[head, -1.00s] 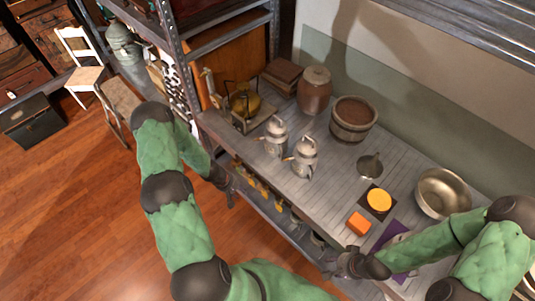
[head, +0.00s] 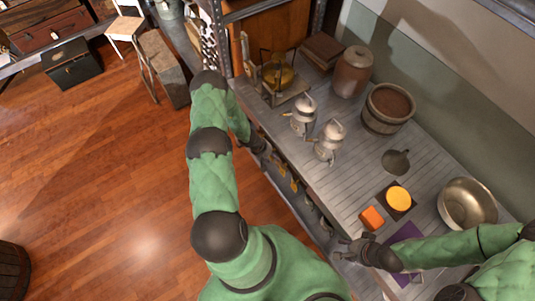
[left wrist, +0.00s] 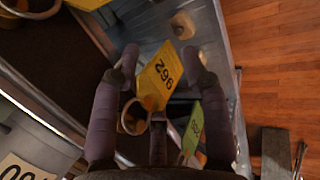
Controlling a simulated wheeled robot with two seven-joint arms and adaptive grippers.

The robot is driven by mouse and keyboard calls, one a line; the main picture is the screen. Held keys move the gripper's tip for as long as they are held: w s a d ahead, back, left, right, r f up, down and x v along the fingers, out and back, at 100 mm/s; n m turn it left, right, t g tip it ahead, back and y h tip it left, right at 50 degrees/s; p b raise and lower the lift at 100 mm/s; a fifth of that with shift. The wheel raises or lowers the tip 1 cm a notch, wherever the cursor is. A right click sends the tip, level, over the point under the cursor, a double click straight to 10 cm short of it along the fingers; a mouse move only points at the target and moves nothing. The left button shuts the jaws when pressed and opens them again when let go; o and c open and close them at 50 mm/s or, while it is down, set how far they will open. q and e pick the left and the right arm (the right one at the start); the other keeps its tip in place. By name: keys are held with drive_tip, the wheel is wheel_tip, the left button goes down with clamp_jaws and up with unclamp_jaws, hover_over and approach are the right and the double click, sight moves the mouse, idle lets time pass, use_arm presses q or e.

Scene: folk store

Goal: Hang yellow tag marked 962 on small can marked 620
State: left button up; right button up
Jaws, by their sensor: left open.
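The yellow tag marked 962 (left wrist: 160,75) shows in the left wrist view, with a ring at its lower end. My left gripper (left wrist: 160,58) is open, with its fingers on either side of the tag. In the head view my left gripper (head: 258,145) is small and dark at the front edge of the shelf unit. Two grey metal cans with lids (head: 304,116) and (head: 329,141) stand on the table; no number is readable on them. My right gripper (head: 352,250) is at the table's front edge; its fingers are too small to judge.
A green tag (left wrist: 192,130) hangs beside the yellow tag. A pale object with a partly cut-off label (left wrist: 22,168) is at lower left of the wrist view. A wooden bucket (head: 388,108), metal bowl (head: 467,203) and orange block (head: 372,217) stand on the table (head: 335,195).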

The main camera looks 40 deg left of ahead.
use_arm(q)
drive_tip(key=shift+x, duration=0.8)
clamp_jaws()
